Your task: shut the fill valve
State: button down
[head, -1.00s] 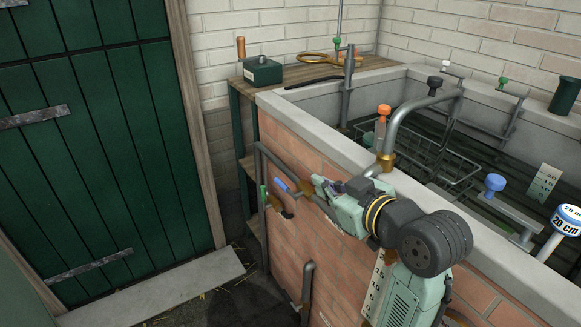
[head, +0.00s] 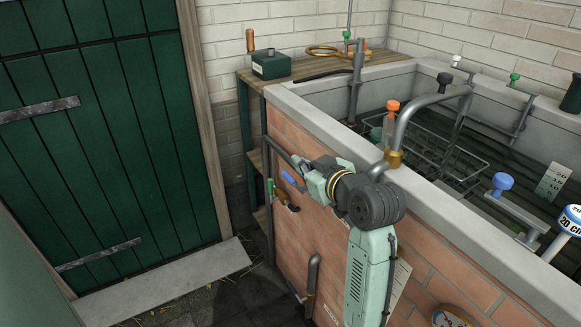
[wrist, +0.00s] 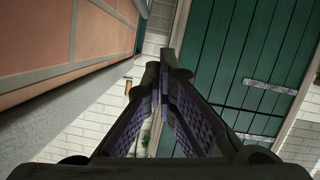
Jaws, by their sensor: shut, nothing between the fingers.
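No label marks the fill valve. A blue lever handle (head: 293,180) shows on the tank's brick front in the head view, just left of my gripper, with a green handle (head: 270,187) further left. An orange-topped handle (head: 392,107) stands by the thick curved pipe (head: 428,100) over the tank rim. My gripper (head: 305,170) is at the brick front, close to the blue handle; I cannot tell whether they touch. In the wrist view my gripper's fingers (wrist: 166,70) meet at the tips, with nothing between them. No valve handle is clear in that view.
The tank's grey rim (head: 430,190) and brick front (head: 440,250) run beside my arm. A bent grey pipe (head: 312,280) stands low on the front. A wooden shelf (head: 300,68) with a green box (head: 271,65) is behind. The green door (head: 110,150) is left, with open floor before it.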

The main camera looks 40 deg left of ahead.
send_over(290, 179)
notch_tip(290, 179, down, 2)
notch_tip(290, 179, down, 3)
jog(key=shift+f+p, duration=0.15)
jog(key=shift+p, duration=0.5)
jog(key=shift+f, duration=0.5)
jog(key=shift+r+p, duration=0.1)
jog(key=shift+p, duration=0.45)
